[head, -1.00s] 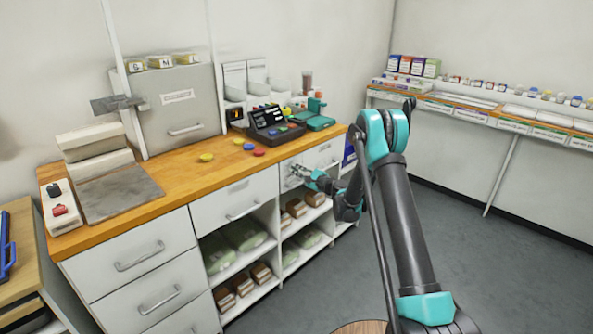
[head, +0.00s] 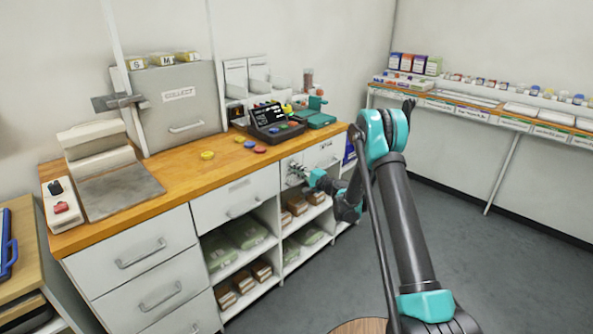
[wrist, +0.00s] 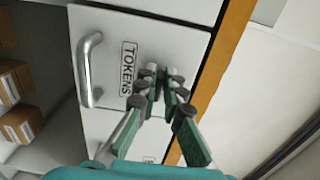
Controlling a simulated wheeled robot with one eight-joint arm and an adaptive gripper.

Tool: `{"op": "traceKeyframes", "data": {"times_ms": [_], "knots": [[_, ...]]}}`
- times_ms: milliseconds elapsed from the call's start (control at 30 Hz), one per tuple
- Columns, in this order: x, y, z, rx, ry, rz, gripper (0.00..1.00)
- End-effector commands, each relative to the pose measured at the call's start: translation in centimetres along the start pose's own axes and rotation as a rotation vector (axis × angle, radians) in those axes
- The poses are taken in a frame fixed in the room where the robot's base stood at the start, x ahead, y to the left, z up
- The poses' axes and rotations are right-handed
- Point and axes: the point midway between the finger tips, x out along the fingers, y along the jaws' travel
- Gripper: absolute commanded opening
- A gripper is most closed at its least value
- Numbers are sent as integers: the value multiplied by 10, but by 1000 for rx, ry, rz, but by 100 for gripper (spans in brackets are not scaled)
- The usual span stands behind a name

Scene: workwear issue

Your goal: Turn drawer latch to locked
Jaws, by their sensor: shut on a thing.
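My gripper (head: 299,169) reaches the front of a white drawer under the wooden counter. In the wrist view its fingers (wrist: 164,78) are close together against the drawer front (wrist: 150,25), beside the printed TOKENS label (wrist: 128,68). They are shut on the drawer latch, which is mostly hidden between the fingertips. I cannot tell which way the latch points. The drawer's metal handle (wrist: 86,70) is left of the label in the wrist view. The drawer looks closed.
The wooden counter (head: 180,165) carries a dark console (head: 272,125), coloured tokens and a grey collect box (head: 178,100). Open shelves below hold brown and green packs (head: 240,240). Another drawer front (head: 238,193) is just left of my gripper. Grey floor is clear to the right.

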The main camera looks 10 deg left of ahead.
Motion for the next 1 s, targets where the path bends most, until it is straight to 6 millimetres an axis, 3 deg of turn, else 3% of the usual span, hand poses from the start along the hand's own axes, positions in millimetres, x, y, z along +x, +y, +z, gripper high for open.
{"op": "traceKeyframes", "data": {"times_ms": [533, 600, 733, 1000], "knots": [[0, 1, 1, -27, -2, 1, 0], [0, 1, 1, -27, -2, 1, 14], [0, 1, 1, -26, -1, 1, 29], [0, 0, 0, -25, -1, 0, 29]]}}
